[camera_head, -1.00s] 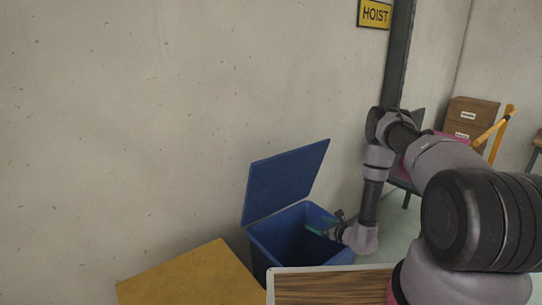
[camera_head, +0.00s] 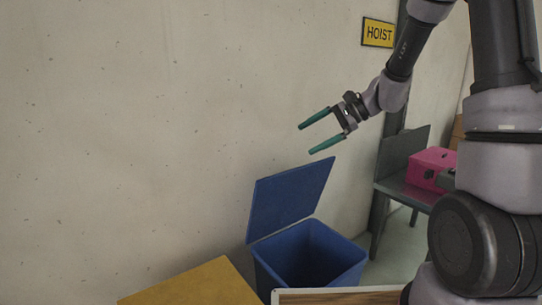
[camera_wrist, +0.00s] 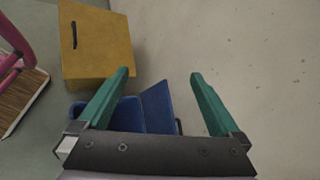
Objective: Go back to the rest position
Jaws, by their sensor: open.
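My gripper (camera_head: 322,132) is open and empty, with two green fingers pointing left. It is raised in the air above the blue bin (camera_head: 310,262), in front of the wall. The bin stands on the floor with its lid (camera_head: 289,199) tilted up against the wall side. In the wrist view my gripper (camera_wrist: 160,84) shows its fingers spread apart, with the bin's lid (camera_wrist: 157,106) seen between them far below. The part of the bin's inside that I can see looks dark blue and empty; its floor is hidden.
A yellow cabinet (camera_head: 195,285) stands left of the bin; its handle side shows in the wrist view (camera_wrist: 98,45). A wood-topped surface (camera_head: 335,297) is at the bottom edge. A pink box (camera_head: 428,168) sits on a grey table at right. A HOIST sign (camera_head: 378,32) hangs on the wall.

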